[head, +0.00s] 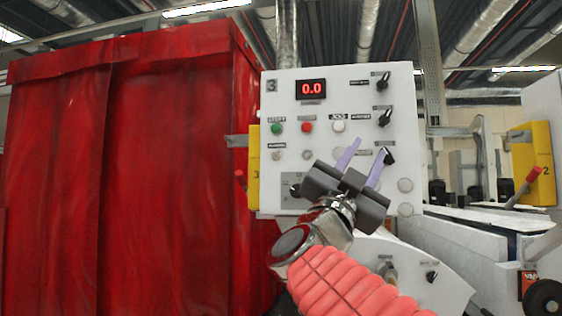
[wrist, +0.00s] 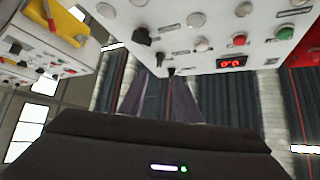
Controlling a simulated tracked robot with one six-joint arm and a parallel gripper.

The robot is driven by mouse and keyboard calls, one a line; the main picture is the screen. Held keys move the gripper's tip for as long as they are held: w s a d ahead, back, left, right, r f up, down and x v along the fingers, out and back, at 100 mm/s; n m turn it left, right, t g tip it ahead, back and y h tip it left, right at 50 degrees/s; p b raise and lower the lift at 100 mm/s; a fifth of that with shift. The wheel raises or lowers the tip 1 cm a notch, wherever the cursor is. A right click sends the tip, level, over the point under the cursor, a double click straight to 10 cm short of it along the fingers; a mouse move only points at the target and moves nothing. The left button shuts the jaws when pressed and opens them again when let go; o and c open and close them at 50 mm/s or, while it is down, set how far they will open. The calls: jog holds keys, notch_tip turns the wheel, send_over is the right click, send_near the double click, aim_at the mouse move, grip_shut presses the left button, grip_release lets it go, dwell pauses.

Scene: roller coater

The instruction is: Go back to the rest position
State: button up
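My gripper (head: 362,160) is in front of the lower right part of a white control panel (head: 345,155) in the head view. Its two purple fingers stand apart with nothing held between them. In the wrist view my gripper (wrist: 158,88) also shows spread fingers, with the panel (wrist: 190,50) upside down beyond them. The panel has a red display (head: 311,89) reading 0.0, a green button (head: 277,128), a red button (head: 307,127) and black knobs (head: 383,82) at right. The gripper hides part of the panel's lower area. Contact with the panel cannot be told.
A large red curtain (head: 120,180) fills the left. A yellow box with a red handle (head: 533,174) is at right. A white machine with rails (head: 470,235) lies at lower right. Pipes (head: 480,35) run overhead.

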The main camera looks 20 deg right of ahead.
jog(key=shift+s+a+f, duration=0.2)
jog(key=shift+a+f, duration=0.15)
jog(key=shift+a, duration=0.05)
jog(key=shift+w, duration=0.1)
